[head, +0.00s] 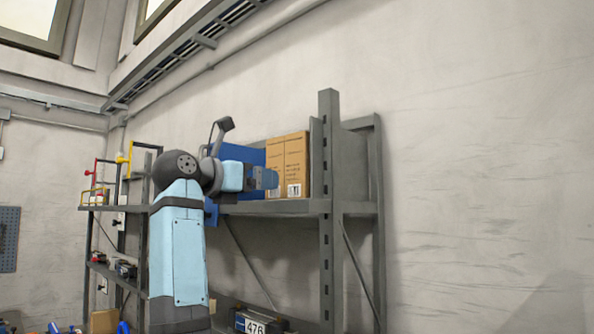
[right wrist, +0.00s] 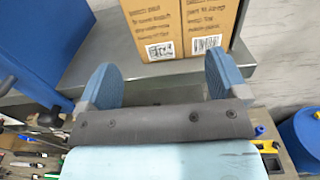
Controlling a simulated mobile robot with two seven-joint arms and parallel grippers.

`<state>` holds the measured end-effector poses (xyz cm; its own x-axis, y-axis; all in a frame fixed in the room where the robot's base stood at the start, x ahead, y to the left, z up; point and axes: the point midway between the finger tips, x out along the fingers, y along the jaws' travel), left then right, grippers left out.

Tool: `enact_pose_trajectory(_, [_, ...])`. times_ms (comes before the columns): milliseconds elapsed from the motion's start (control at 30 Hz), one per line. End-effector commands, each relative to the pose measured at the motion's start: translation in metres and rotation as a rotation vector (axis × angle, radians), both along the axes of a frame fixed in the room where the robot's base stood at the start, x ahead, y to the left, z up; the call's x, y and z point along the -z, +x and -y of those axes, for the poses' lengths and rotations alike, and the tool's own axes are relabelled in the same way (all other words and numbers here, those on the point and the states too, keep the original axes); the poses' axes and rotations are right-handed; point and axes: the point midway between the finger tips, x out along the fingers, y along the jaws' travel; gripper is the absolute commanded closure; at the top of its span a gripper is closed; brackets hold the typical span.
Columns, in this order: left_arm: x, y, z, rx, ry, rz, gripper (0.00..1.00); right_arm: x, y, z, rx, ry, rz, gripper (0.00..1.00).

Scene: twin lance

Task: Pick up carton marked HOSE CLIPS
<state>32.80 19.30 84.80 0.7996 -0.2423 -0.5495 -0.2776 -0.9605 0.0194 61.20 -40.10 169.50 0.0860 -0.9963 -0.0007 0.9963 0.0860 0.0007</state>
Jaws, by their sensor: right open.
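Two brown cardboard cartons stand side by side on a grey shelf (head: 285,207): a left one (head: 275,153) and a right one (head: 297,160). In the right wrist view, the left carton (right wrist: 152,22) and right carton (right wrist: 210,22) show printed lines and barcode labels. The print is too blurred to read, so I cannot tell which is marked HOSE CLIPS. My right gripper (head: 266,178) is in front of the cartons; in the wrist view its blue fingers (right wrist: 162,82) are spread apart with nothing between them. The seam between the cartons lies roughly midway between the fingers. My left gripper is not in view.
A blue box (right wrist: 50,40) stands left of the cartons on the shelf. A grey upright post (head: 327,200) rises to their right. A lower shelf holds a dark bin labelled 476 (head: 255,325). A blue drum (right wrist: 302,135) shows at lower right in the wrist view.

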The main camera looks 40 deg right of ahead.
Motion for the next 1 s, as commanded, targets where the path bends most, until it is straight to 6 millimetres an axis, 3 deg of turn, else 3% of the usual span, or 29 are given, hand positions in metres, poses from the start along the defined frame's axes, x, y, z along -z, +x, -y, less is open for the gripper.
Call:
enact_pose_trajectory(300, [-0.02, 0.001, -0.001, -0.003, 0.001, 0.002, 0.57, -0.005, 0.006, 0.044, 0.004, -0.001, -0.001, 0.08])
enact_pose_trajectory(633, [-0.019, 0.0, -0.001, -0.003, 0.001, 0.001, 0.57, -0.003, 0.006, 0.05, 0.001, 0.0, -0.001, 0.08])
enact_pose_trajectory(900, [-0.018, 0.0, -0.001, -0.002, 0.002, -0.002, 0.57, -0.003, 0.006, 0.05, 0.001, 0.0, -0.001, 0.71])
enact_pose_trajectory(1000, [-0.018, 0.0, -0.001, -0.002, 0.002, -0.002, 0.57, -0.003, 0.006, 0.05, 0.001, -0.002, 0.0, 0.73])
